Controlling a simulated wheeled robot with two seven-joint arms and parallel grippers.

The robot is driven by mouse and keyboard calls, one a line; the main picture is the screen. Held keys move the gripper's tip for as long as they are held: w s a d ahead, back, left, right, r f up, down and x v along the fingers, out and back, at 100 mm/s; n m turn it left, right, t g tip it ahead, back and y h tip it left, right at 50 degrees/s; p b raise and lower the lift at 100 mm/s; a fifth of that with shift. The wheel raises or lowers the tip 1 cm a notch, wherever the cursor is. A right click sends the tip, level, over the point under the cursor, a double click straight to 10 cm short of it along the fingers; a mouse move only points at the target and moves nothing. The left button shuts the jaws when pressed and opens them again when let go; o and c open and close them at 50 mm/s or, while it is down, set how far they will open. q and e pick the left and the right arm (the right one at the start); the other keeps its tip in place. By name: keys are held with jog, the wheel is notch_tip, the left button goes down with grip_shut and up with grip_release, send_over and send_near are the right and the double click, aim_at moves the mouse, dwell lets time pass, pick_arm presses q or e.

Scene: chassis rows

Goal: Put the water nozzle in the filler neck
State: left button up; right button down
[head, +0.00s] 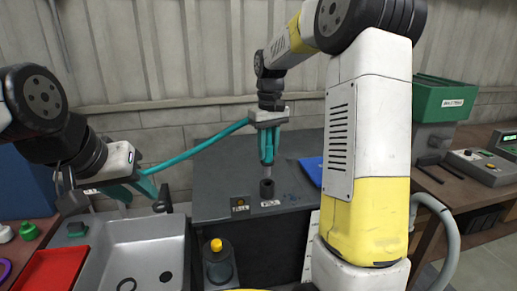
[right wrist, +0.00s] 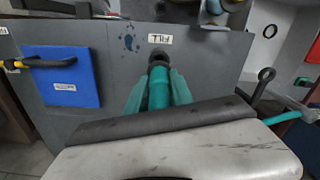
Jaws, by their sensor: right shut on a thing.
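My right gripper (head: 267,160) points straight down above the dark cabinet and is shut on the teal water nozzle (right wrist: 159,92). The nozzle's lower end is directly over the dark, round filler neck (head: 267,188), beside a FILL label. In the right wrist view the nozzle's end lines up with the neck's dark ring (right wrist: 158,58). I cannot tell whether the tip is inside the neck or just above it. A teal hose runs leftward from the right gripper. My left gripper (head: 140,196) is open with teal fingers spread, above the sink's back edge.
A grey sink (head: 140,232) stands at the left, with a red tray (head: 50,270) beside it. A dark container with a yellow cap (head: 217,252) is in front of the cabinet (head: 225,172). A blue panel (right wrist: 62,77) is on the cabinet. A green bin (head: 445,100) stands at the right.

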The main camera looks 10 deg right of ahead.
aim_at(267, 168)
jog(key=shift+f, duration=0.4)
jog(key=shift+f, duration=3)
jog(key=c, duration=1)
grip_release()
jog(key=shift+f, duration=0.1)
jog(key=shift+c, duration=0.2)
jog(key=shift+r, duration=3.9)
